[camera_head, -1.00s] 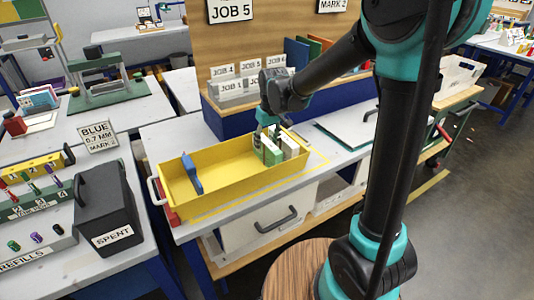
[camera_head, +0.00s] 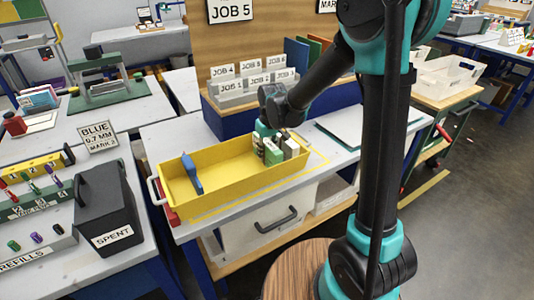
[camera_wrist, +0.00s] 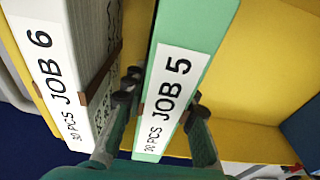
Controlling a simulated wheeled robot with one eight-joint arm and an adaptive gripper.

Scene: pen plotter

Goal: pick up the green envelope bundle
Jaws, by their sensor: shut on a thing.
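The green envelope bundle (camera_head: 273,153) stands upright at the right end of the yellow tray (camera_head: 222,192). In the wrist view the green bundle (camera_wrist: 203,25) has a white "JOB 5" label and a brown band. My gripper (camera_wrist: 160,100) is shut on it, one finger on each side. In the head view my gripper (camera_head: 267,138) is low over the tray's right end, and its fingertips are partly hidden. I cannot tell whether the bundle is clear of the tray floor.
A white bundle (camera_wrist: 95,30) labelled "JOB 6" stands close beside the green one; it also shows in the head view (camera_head: 291,148). A blue object (camera_head: 192,174) is in the tray's left part. The tray's middle is clear. A grey job-card rack (camera_head: 250,90) stands behind.

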